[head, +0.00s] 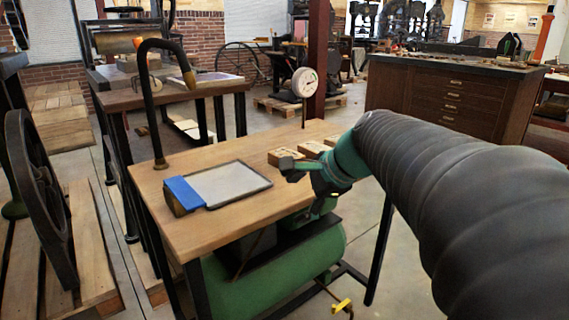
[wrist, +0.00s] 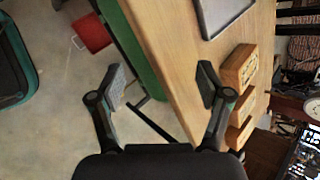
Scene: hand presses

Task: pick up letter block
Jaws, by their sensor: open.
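Wooden blocks, which look like the letter blocks, stand in a row near the table's right edge. The near block (head: 280,157) is just beyond my gripper (head: 292,170) in the head view, and another block (head: 312,149) is behind it. The wrist view also shows the near block (wrist: 239,67), to the right of the right finger, with further blocks below it. My gripper (wrist: 162,85) is open and empty. Its fingers straddle the table edge, one over the floor and one over the tabletop. My arm partly hides the far block.
The wooden table (head: 215,215) carries a grey tray (head: 232,185), a blue item (head: 184,192) at the tray's left end and a curved black pipe (head: 150,85). A dial gauge (head: 305,82) rises behind the blocks. A green tank (head: 280,277) sits below. The tabletop's near part is clear.

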